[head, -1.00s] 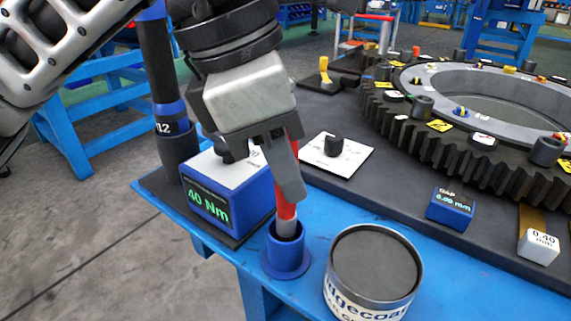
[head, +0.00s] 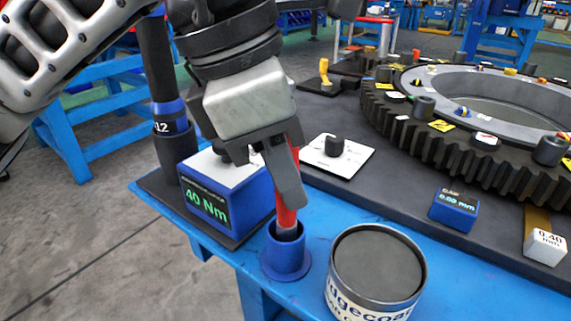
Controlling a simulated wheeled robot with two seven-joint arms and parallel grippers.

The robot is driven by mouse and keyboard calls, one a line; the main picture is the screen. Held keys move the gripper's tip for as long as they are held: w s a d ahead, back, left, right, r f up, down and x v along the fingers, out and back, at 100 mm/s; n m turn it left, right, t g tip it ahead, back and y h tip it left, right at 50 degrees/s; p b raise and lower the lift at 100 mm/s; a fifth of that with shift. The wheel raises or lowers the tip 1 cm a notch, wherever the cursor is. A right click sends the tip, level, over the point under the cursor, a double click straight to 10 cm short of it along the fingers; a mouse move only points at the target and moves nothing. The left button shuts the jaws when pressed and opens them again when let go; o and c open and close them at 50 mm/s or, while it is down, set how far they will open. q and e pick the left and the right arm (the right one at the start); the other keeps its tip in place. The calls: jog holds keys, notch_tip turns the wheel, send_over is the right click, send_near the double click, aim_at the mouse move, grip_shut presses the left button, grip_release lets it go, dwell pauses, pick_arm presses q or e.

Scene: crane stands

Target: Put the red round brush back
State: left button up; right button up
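The red round brush (head: 287,215) is upright, with its lower grey end in the mouth of a blue round holder (head: 287,255) on the blue table's front edge. My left gripper (head: 288,185) is around the red handle, its fingers pointing down just above the holder. It looks shut on the brush, though the near finger hides part of the handle. How deep the brush sits in the holder is hidden by the rim. My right gripper is not in view.
A grey-topped tin (head: 376,268) stands right of the holder. A blue 40 Nm box (head: 228,190) is close on the left, beside a dark upright tool (head: 158,80). A large dark gear ring (head: 470,120) lies behind; a small blue gauge block (head: 453,209) stands before it.

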pick_arm(q)
jog(key=o, duration=0.3)
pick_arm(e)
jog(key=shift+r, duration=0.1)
pick_arm(q)
jog(key=shift+r, duration=0.2)
jog(key=shift+r+p, duration=0.8)
jog(key=shift+p, duration=0.2)
jog(key=p+v, duration=0.1)
jog(key=v, duration=1)
jog(key=shift+a, duration=0.15)
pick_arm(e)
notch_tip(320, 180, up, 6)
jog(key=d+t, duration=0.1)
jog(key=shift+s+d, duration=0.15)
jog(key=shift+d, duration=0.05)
pick_arm(q)
jog(key=shift+s+r, duration=0.1)
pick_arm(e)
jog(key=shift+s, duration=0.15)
